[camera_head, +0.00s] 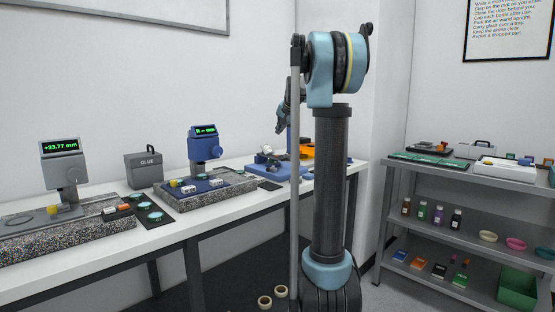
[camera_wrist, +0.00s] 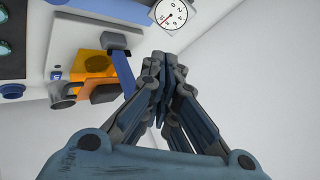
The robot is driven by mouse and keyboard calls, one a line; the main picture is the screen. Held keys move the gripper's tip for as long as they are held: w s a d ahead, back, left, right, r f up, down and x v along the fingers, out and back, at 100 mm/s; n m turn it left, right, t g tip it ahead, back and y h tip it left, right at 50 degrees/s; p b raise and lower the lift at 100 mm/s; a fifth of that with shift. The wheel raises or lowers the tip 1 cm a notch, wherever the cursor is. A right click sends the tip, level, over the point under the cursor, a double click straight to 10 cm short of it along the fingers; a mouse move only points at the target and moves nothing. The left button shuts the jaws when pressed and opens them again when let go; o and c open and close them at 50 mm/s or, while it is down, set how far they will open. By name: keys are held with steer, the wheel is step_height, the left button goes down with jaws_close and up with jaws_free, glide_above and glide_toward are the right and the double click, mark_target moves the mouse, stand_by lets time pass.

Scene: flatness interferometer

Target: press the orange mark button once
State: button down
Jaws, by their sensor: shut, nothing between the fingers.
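My gripper (camera_wrist: 165,62) is shut and empty, its fingertips together in the wrist view. An orange piece of equipment (camera_wrist: 88,66) lies to the left of the fingertips, apart from them, with a grey cup-like part beside it. An orange patch of it (camera_head: 307,150) shows at the back end of the bench in the head view, partly hidden by my arm. I cannot pick out a separate orange mark button on it.
A white bench (camera_head: 110,247) runs along the left wall. It holds two instruments with green displays, grey (camera_head: 61,168) and blue (camera_head: 205,146), and a grey glue box (camera_head: 143,168). A round dial (camera_wrist: 171,15) shows above the fingertips. A grey shelf (camera_head: 452,180) stands at the right.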

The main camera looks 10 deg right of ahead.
steer(key=shift+f, duration=4.45)
steer(key=shift+f, duration=0.8)
steer(key=shift+r, duration=0.9)
steer(key=shift+r, duration=2.5)
